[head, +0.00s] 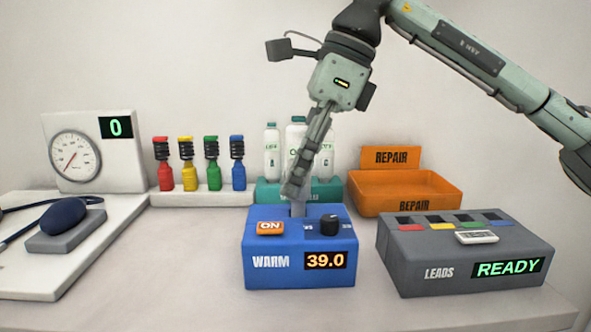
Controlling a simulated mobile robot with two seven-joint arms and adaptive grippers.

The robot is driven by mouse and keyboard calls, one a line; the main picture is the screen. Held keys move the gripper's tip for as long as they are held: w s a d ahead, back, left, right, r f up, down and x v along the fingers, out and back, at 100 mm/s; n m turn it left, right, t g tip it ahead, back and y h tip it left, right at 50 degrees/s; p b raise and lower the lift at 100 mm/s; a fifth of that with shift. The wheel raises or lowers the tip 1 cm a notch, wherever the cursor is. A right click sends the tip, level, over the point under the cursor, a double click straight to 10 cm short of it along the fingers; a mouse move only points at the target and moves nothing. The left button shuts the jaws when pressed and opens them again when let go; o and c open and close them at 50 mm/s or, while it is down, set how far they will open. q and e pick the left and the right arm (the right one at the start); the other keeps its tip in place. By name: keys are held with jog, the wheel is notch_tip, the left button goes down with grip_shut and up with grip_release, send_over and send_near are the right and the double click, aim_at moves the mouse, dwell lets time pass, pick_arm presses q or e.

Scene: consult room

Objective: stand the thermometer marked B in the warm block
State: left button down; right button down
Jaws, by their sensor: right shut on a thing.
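The warm block (300,281) is a blue box marked WARM at the middle front. Its display reads 39.0, and an orange ON switch and a black knob sit on top. My right gripper (295,190) comes down from above, tilted, with its fingertips just above the back of the block's top. It is shut on a slim pale grey piece (298,209), which looks like the thermometer. The piece stands roughly upright, and its lower end meets the block's top at the back. I cannot tell how deep it sits, and no letter B is readable. My left gripper is out of view.
A grey LEADS box (400,271) reading READY stands to the right. An orange REPAIR tray (368,208) and a teal holder (268,193) with white bottles are behind. Coloured bottles stand on a white ledge (208,198) at left, near a gauge (75,160) and cuff bulb.

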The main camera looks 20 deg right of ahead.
jog(key=shift+f+b, duration=0.5)
jog(key=shift+f, duration=0.25)
jog(key=c, duration=1.3)
grip_release()
jog(key=v, duration=1.2)
